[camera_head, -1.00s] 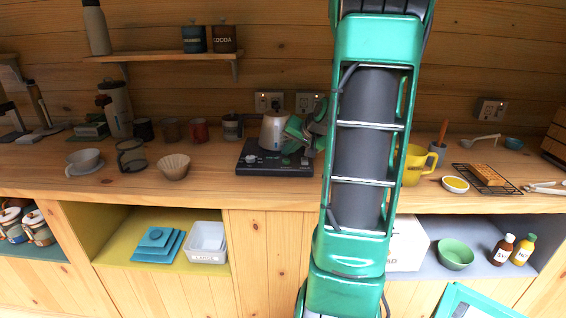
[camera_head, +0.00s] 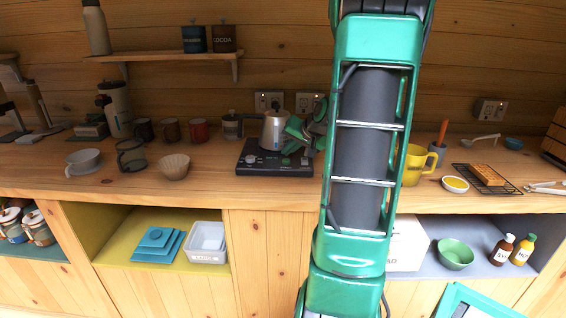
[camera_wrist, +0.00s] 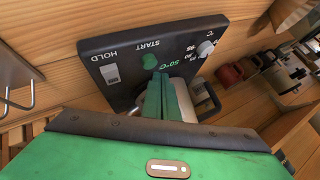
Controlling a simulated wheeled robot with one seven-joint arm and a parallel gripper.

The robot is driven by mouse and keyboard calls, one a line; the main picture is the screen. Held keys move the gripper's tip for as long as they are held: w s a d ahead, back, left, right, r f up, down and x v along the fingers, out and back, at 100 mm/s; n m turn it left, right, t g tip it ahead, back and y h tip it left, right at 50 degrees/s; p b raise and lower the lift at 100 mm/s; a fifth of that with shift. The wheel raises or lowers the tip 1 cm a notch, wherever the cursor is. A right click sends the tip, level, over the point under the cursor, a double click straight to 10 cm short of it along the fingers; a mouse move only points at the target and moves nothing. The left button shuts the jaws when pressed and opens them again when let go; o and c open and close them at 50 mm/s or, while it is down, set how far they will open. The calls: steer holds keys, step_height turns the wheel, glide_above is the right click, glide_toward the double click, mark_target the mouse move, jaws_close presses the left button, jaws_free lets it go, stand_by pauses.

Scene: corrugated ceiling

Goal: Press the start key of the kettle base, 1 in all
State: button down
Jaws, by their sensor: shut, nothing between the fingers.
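The kettle base (camera_head: 262,167) is a flat black unit on the counter, with the silver kettle (camera_head: 273,131) standing on it. In the wrist view, the panel of the base (camera_wrist: 135,95) carries a HOLD switch (camera_wrist: 109,73), a round green key (camera_wrist: 150,61) beside the START label, a green 50°C readout and a pale knob (camera_wrist: 205,48). My gripper (camera_wrist: 161,77) is shut and empty. Its green fingertips are over the panel, right next to the green key in the picture; I cannot tell whether they touch it. In the head view my gripper is at the kettle's right, partly hidden.
A yellow mug (camera_head: 415,165) stands right of my arm, beside a rack (camera_head: 500,188). A paper filter cup (camera_head: 173,167) and a glass jug (camera_head: 131,156) stand left of the base. Several mugs line the back. The counter in front of the base is clear.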

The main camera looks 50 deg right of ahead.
mark_target(288, 165)
steer(key=shift+f, duration=0.1)
steer(key=shift+f, duration=0.3)
steer(key=shift+f, duration=0.45)
stand_by(0.7)
steer(key=shift+r, duration=0.15)
stand_by(0.3)
steer(key=shift+r, duration=0.75)
steer(key=shift+r, duration=2.5)
